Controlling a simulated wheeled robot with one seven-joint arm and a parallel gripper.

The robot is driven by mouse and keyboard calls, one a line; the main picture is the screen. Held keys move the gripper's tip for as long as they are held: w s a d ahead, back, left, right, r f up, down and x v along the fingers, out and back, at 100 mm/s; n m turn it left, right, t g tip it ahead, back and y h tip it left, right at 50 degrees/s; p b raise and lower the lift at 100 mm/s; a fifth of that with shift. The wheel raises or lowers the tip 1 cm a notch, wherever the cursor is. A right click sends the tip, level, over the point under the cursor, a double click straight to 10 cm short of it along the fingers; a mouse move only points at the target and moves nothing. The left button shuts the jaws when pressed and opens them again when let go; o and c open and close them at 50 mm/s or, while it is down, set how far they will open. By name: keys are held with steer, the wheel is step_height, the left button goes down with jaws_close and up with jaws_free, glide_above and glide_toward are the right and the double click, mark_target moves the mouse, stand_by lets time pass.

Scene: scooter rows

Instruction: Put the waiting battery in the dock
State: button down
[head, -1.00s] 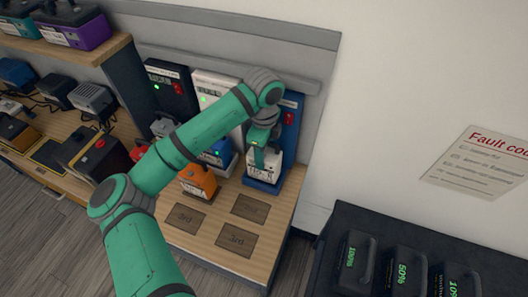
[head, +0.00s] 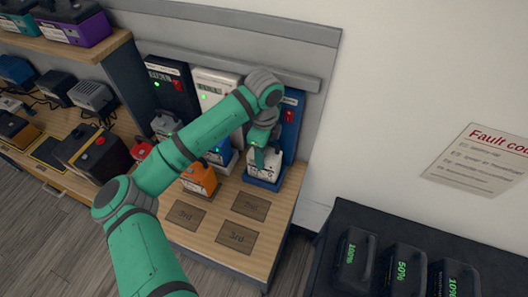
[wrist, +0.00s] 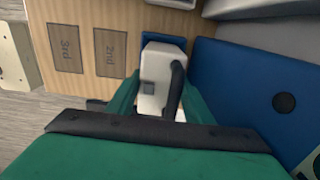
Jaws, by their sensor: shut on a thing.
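My gripper (head: 262,155) is shut on a white battery (head: 265,169) with a black handle. The battery is upright at the blue dock (head: 262,185), at the right end of the bench, with its lower end inside the dock's low rim. The dock's tall blue back panel stands behind it. In the wrist view the white battery (wrist: 153,63) lies between my green fingers, with the blue dock (wrist: 235,80) beside and around it. The lower end is partly hidden, so I cannot tell if it is fully seated.
An orange battery (head: 199,181) stands left of the dock, near black and white charging units (head: 172,88). Marked squares, including "2nd" (head: 250,206) and "3rd" (head: 237,237), lie empty in front. A dark stand with several black batteries (head: 355,262) is at the lower right.

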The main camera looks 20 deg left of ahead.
steer(key=c, duration=0.8)
jaws_free()
steer(key=shift+d, duration=0.1)
steer(key=shift+r, duration=9.9)
